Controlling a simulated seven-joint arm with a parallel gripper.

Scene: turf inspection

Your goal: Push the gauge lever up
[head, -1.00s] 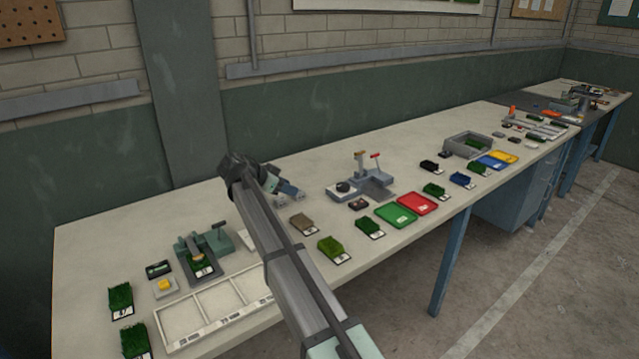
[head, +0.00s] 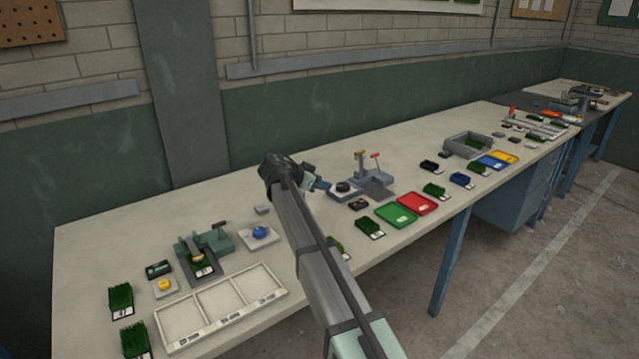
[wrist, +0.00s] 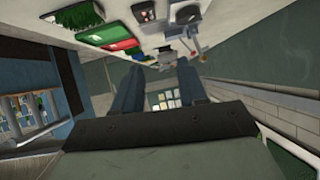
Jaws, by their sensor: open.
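A grey bench device (head: 377,186) stands mid-table, with an upright orange-topped post (head: 360,160) and a thin lever with a red tip (head: 376,155). The lever leans up from the device, and I take it as the gauge lever, though no label is readable. My gripper (head: 324,186) is just left of this device, pointing toward it, apart from the lever. In the wrist view my gripper (wrist: 157,68) shows two blue-grey fingers spread with nothing between them. The device shows past the fingertips there, small and tilted.
A black round knob (head: 343,187) sits at the device's left. Green (head: 396,215) and red (head: 417,204) trays lie in front. A green clamp-like fixture (head: 203,250), a blue dome on a white base (head: 260,233) and a white divided frame (head: 220,305) are at left. The table behind the device is clear.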

